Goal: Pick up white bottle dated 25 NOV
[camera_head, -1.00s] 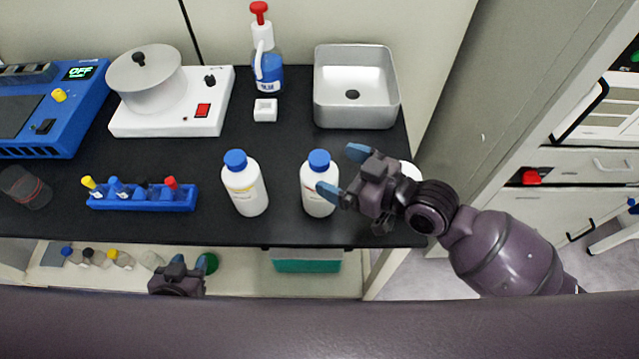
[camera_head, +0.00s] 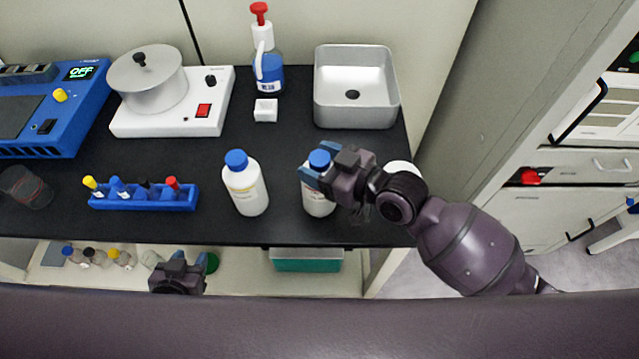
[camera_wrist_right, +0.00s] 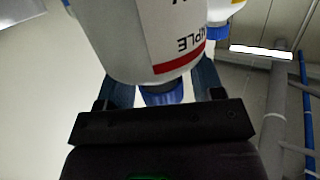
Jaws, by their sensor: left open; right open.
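Two white bottles with blue caps stand upright on the black bench, a left bottle (camera_head: 246,190) and a right bottle (camera_head: 318,202). No date can be read on either. My right gripper (camera_head: 315,174) is at the top of the right bottle, its open blue fingers on either side of the cap. In the right wrist view this bottle (camera_wrist_right: 150,40) appears inverted, with part of a label reading "PLE", and its blue cap (camera_wrist_right: 163,94) lies between the fingers. My left gripper (camera_head: 192,266) is open and empty below the bench's front edge.
A blue rack (camera_head: 145,202) with coloured caps stands left of the bottles. The bench between the bottles is clear.

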